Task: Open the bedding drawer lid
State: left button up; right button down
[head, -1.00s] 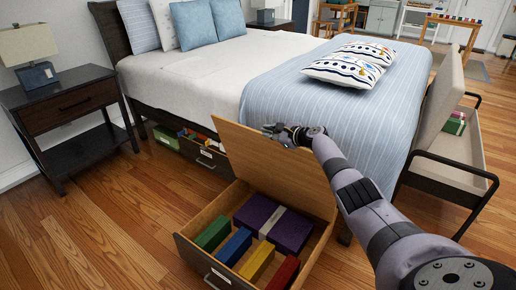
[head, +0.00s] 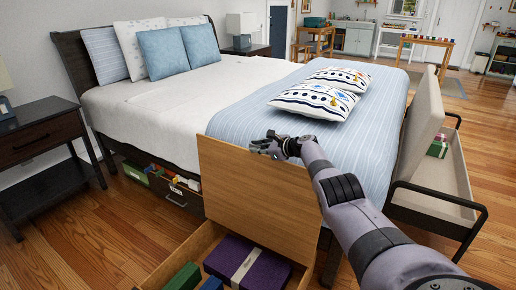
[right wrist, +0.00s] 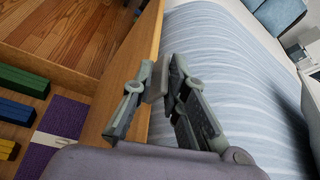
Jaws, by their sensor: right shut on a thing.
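The bedding drawer lid (head: 255,200) is a light wooden panel standing steeply raised at the back of the open drawer (head: 200,243), by the foot of the bed. My right gripper (head: 276,147) is at the lid's top edge and shut on it; its fingers hide the exact contact. In the right wrist view, the lid (right wrist: 130,75) runs beside the fingers (right wrist: 160,95), with a small grey piece between them. Inside the drawer are a purple box with a pale band (head: 248,264) and green (head: 183,277) and blue blocks. My left gripper is out of view.
The bed with its striped blue cover (head: 300,130) lies behind the lid. Another open drawer (head: 166,190) is at the bed's left side; one with a raised pale lid (head: 424,115) is at right. A dark nightstand (head: 35,145) stands left. Wooden floor lies between.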

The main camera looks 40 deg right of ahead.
jog(key=shift+f, duration=0.2)
jog(key=c, duration=1.8)
grip_release()
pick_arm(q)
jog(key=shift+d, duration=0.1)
pick_arm(e)
jog(key=shift+o, duration=0.2)
jog(key=shift+f, duration=0.1)
jog(key=shift+w, duration=0.1)
jog(key=shift+v, duration=0.9)
jog(key=shift+s+d+r, duration=0.15)
jog(key=shift+s+r, duration=0.1)
jog(key=shift+s, duration=0.25)
jog(key=v, duration=0.9)
